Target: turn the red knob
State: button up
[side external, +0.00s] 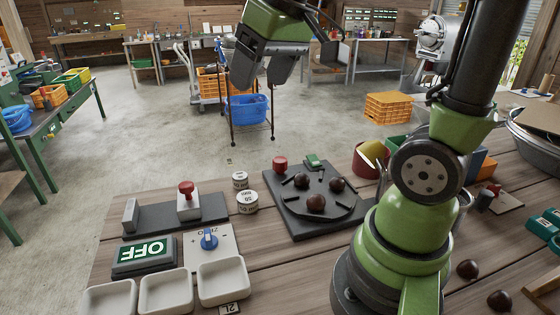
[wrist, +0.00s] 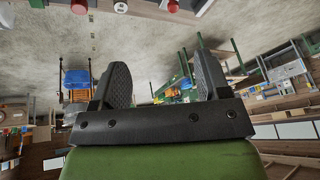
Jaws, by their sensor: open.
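A second red-topped handle (side external: 187,188) stands on a pale block on a grey slide at the left. Two red tops also show at the upper edge of the wrist view, the left one (wrist: 79,7) on a dark part and the right one (wrist: 173,5) on a pale part. My gripper (side external: 264,74) is high above the table, apart from both. Its two fingers are spread and empty, also in the wrist view (wrist: 162,75).
A blue knob (side external: 208,240) sits on a pale plate beside a green OFF sign (side external: 143,255). White trays (side external: 166,291) line the front left. Two small weights (side external: 246,202) stand left of the dark board. A red cup (side external: 371,160) stands behind my arm. Loose chestnuts (side external: 467,269) lie at right.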

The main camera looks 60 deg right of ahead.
jog(key=w+d+f+n+g, duration=0.1)
jog(key=w+d+f+g, duration=0.1)
jog(key=w+d+f, duration=0.6)
jog(key=n+g, duration=0.2)
jog(key=g, duration=0.1)
send_over(280, 159)
notch_tip(280, 159, down, 10)
jog(key=shift+a+f, duration=0.1)
jog(key=shift+f, duration=0.1)
notch_tip(280, 159, down, 10)
jog(key=shift+r, duration=0.1)
jog(key=c, duration=0.9)
